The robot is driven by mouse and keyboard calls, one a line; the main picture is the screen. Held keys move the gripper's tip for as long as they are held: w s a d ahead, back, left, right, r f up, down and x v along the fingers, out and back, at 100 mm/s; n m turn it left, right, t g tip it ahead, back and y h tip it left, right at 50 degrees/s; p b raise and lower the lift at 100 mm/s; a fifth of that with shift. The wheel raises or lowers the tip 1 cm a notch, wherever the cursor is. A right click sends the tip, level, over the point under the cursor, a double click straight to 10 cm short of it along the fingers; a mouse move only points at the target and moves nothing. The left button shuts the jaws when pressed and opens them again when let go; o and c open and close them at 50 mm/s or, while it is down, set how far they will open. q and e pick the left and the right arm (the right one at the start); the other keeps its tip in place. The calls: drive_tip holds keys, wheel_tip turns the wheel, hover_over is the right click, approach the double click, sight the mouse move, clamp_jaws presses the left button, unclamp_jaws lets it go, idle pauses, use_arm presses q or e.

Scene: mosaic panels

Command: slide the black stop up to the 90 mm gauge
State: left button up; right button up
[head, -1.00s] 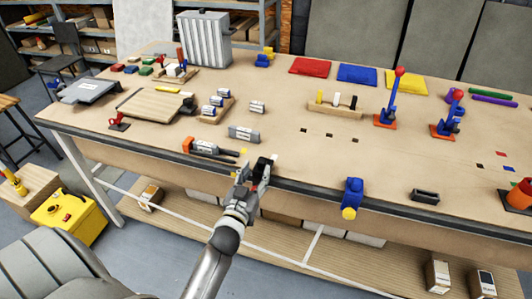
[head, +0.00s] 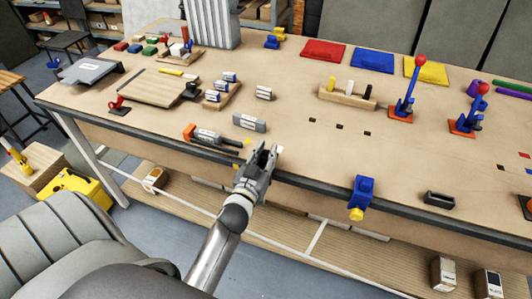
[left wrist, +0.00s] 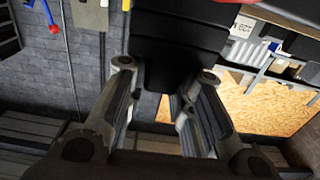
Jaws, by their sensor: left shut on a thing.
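My left gripper (head: 263,155) is over the table's front edge in the head view. In the left wrist view its fingers (left wrist: 160,92) are shut on a black ribbed thing (left wrist: 182,48). I cannot tell whether this is the black stop. A dark block (head: 190,91) sits at the right end of a wooden board (head: 150,90), left of and beyond the gripper. A grey labelled block (head: 249,122), possibly the gauge, lies just beyond the gripper; its lettering is too small to read. My right gripper is not in view.
An orange-and-grey tool (head: 210,136) lies left of the gripper. A blue-and-yellow fixture (head: 362,196) hangs at the front edge. The tabletop (head: 300,155) right of the gripper is mostly clear.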

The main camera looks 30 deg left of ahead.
use_arm(q)
drive_tip(key=shift+a, duration=0.1)
clamp_jaws()
drive_tip(key=a, duration=0.3)
drive_tip(key=s+a+p, duration=0.1)
drive_tip(key=a, duration=0.3)
drive_tip(key=s+a+p, duration=0.1)
drive_tip(key=a, duration=0.2)
drive_tip(key=shift+s+a, duration=0.35)
drive_tip(key=shift+a, duration=0.35)
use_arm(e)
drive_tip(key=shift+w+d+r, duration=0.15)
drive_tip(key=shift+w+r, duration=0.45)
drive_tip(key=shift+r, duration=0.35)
use_arm(q)
drive_tip(key=o, duration=0.7)
unclamp_jaws()
drive_tip(key=shift+o, duration=1.4)
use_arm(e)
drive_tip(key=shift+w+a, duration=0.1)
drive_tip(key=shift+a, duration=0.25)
